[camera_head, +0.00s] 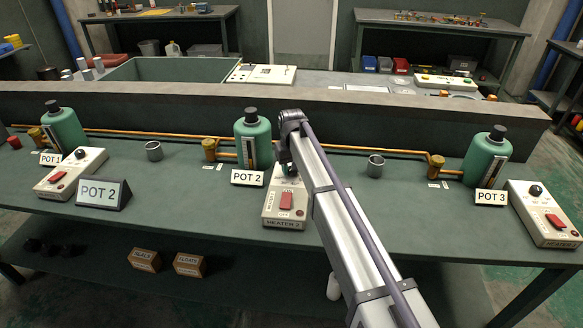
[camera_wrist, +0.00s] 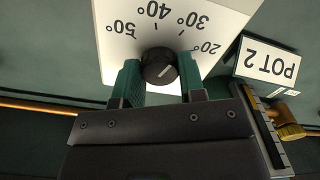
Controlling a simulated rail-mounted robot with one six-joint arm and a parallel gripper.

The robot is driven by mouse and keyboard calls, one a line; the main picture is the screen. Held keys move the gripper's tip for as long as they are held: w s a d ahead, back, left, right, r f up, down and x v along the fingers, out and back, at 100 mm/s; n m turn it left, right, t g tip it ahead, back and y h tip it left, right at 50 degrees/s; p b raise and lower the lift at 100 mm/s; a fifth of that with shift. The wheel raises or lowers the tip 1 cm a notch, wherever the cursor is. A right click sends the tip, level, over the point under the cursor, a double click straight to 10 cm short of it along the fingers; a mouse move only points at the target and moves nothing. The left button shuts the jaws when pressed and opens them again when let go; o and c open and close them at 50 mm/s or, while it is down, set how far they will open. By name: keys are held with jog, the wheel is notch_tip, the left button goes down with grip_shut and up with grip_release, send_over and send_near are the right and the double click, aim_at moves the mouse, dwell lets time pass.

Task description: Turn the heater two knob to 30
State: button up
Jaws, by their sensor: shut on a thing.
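The heater two box (camera_head: 285,208) is a pale box with a red switch, labelled HEATER 2, standing in front of the middle green pot two bottle (camera_head: 252,140). Its black round knob (camera_wrist: 160,65) shows in the wrist view, below a printed scale running from 50° at left through 40° and 30° to 20° at right. My gripper (camera_wrist: 160,82) is shut on the knob, a green finger at each side. My arm mostly hides the knob in the head view.
A POT 2 card (camera_head: 247,177) stands behind the box, and it also shows in the wrist view (camera_wrist: 268,60). A copper pipe (camera_head: 340,148) runs along the bench. Metal cups (camera_head: 375,166) stand on either side. Another heater box (camera_head: 543,214) stands at right.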

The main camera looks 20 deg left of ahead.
jog(key=o, duration=0.9)
jog(key=shift+o, duration=0.2)
notch_tip(320, 180, up, 11)
jog(key=p, duration=1.1)
jog(key=shift+f, duration=0.15)
